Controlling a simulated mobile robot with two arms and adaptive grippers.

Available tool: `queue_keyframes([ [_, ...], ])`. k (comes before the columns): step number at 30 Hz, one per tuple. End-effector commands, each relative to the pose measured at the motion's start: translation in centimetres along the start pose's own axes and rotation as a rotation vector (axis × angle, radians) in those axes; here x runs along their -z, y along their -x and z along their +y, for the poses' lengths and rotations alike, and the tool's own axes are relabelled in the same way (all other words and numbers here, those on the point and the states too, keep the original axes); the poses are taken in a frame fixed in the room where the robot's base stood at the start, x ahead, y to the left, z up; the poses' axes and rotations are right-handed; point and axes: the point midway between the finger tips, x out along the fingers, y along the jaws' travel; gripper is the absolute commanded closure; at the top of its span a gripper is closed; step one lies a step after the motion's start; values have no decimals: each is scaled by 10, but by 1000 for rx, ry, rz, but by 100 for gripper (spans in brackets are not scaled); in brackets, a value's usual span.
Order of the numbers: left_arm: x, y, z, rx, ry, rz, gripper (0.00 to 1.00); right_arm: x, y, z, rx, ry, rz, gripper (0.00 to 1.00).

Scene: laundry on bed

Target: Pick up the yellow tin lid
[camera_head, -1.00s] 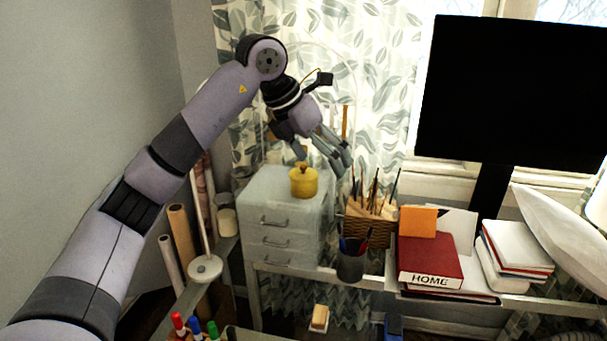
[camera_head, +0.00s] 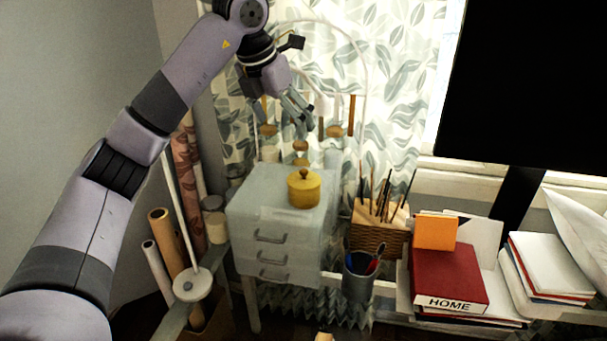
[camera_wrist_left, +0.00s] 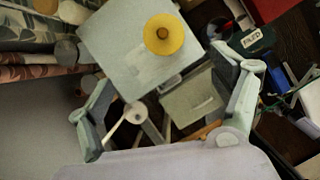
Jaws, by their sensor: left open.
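The yellow tin (camera_head: 304,192) stands upright on top of a pale grey drawer unit (camera_head: 262,212). Its lid (camera_head: 304,178) is on it and has a small round knob. In the left wrist view the yellow lid (camera_wrist_left: 164,34) is seen from above, beyond the fingers and toward the top of the picture. My left gripper (camera_head: 298,118) is open and empty, above and behind the tin in the head view, apart from it. Its two spread fingers show in the left wrist view (camera_wrist_left: 165,115). My right gripper is in neither view.
A wicker basket of brushes (camera_head: 378,238) and a dark pen cup (camera_head: 358,280) stand right of the drawers. A red HOME binder (camera_head: 446,278) lies further right, below a black monitor (camera_head: 540,90). Rolled tubes (camera_head: 165,235) stand at left. A wire rack with knobs rises behind the drawers.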

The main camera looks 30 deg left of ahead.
Motion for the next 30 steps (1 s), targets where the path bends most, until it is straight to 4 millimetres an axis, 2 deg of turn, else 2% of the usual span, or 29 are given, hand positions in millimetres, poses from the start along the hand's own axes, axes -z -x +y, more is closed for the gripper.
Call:
queue_keyframes([
  [12,0,-87,0,1,0,5,15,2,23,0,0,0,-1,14],
  [15,0,-100,-1,2,-1,3,15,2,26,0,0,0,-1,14],
  [20,0,-110,-1,1,-1,0,15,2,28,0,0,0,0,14],
  [23,-1,-119,-2,2,-1,5,15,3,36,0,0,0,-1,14],
  [27,-2,-140,-3,2,-1,6,15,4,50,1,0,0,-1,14],
  [30,-2,-154,-3,2,1,4,15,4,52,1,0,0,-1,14],
])
